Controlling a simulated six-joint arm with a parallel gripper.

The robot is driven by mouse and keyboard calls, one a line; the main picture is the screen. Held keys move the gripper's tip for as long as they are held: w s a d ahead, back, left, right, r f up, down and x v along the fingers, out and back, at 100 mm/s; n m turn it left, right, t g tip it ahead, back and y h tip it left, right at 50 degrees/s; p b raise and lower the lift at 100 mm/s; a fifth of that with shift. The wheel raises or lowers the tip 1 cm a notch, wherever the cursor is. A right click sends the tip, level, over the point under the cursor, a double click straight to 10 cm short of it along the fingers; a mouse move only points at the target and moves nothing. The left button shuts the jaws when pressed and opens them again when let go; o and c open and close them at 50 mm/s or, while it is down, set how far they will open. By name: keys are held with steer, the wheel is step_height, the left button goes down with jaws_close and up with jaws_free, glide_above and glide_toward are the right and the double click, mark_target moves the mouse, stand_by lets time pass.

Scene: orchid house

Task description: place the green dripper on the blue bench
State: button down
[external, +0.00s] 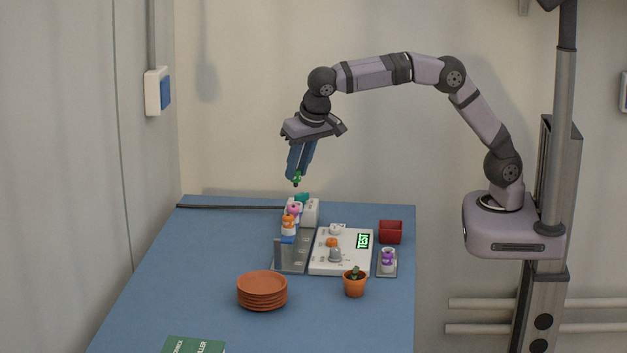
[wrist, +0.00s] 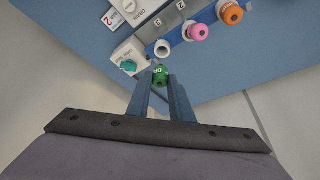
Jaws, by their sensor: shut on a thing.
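The green dripper (external: 296,181) is small and is held between the fingertips of my gripper (external: 297,177). The wrist view shows its green top (wrist: 160,75) between the two blue fingers; the rest of it is hidden. My gripper is shut on it, in the air above the far edge of the bench. The blue bench (external: 185,275) lies below, and its surface also shows in the wrist view (wrist: 70,35). The dripper is apart from the bench.
A grey rack (external: 292,265) holds orange (external: 288,236) and pink (external: 293,210) drippers. Beside it are a white test device (external: 325,265), a teal-knobbed white box (external: 310,210), a purple dripper (external: 388,260), red box (external: 391,232), potted plant (external: 355,287) and saucers (external: 262,292). The bench's left side is clear.

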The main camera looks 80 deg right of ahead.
mark_target(298, 171)
steer(key=shift+r, duration=1.9)
steer(key=w+a+f+n+t+y+p, duration=0.1)
steer(key=w+a+f+n+y+p, duration=0.4)
steer(key=n, duration=0.8)
steer(key=shift+w+a+f+n+p, duration=0.3)
steer(key=shift+w+a+f+p, duration=1.05)
steer(key=shift+w+a+f, duration=0.75)
steer(key=shift+s+a+r, duration=0.1)
steer(key=shift+s+a, duration=0.1)
steer(key=shift+s, duration=0.2)
steer(key=shift+f+p, duration=1.45)
steer(key=shift+f, duration=3.5)
